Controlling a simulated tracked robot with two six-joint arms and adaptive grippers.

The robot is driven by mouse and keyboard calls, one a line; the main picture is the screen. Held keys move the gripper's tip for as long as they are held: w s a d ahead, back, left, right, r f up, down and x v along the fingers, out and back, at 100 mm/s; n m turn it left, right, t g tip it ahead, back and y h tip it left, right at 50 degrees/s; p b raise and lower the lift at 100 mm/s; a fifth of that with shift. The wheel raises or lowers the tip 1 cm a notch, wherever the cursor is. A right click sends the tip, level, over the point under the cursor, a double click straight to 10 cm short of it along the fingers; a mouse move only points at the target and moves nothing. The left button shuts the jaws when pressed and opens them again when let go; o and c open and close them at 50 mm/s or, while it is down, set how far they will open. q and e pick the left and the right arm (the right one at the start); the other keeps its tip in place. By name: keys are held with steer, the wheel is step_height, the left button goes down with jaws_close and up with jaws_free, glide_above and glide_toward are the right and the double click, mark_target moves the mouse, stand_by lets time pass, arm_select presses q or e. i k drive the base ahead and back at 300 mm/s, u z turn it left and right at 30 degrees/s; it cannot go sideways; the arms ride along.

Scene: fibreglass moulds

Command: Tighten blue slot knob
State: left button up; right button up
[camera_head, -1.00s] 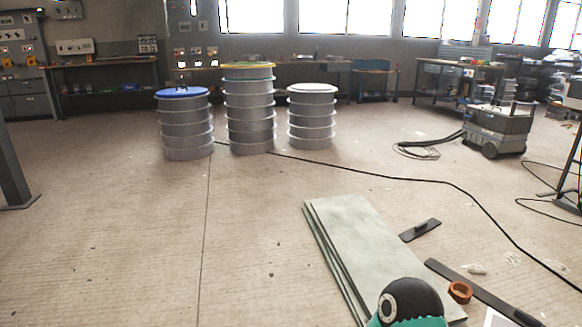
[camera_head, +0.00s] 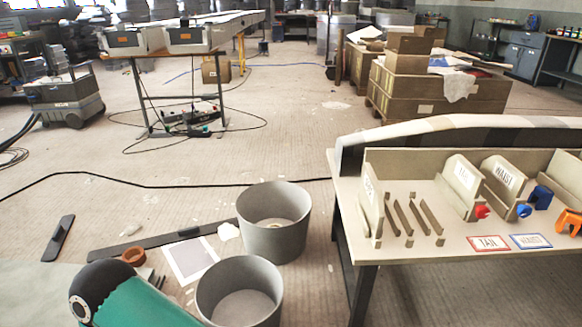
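A small blue knob (camera_head: 524,210) sits at the front foot of the upright slot board labelled "WAIST" (camera_head: 503,180), on the table at the right. I cannot tell from here how tight it is. A red knob (camera_head: 482,212) sits at the foot of the neighbouring slot board (camera_head: 463,178) to its left. Neither gripper is in view. A teal and black link of my own arm shows at the bottom left, far from the knob.
The table (camera_head: 400,262) also holds a blue clamp (camera_head: 541,196), an orange clamp (camera_head: 569,222) and red and blue framed labels. Two grey bins (camera_head: 274,215) (camera_head: 240,290) stand on the floor left of it. Wooden crates (camera_head: 440,92) stand behind. Open floor lies between.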

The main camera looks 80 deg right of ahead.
mark_target(523, 211)
steer(key=u, duration=1.35)
steer(key=i, duration=0.1)
steer(key=z, duration=2.3)
steer(key=i, duration=0.2)
steer(key=z, duration=1.9)
steer(key=i, duration=0.2)
steer(key=z, duration=1.8)
steer(key=k, duration=0.4)
steer(key=z, duration=0.4)
steer(key=i, duration=1.5)
steer(key=u, duration=0.5)
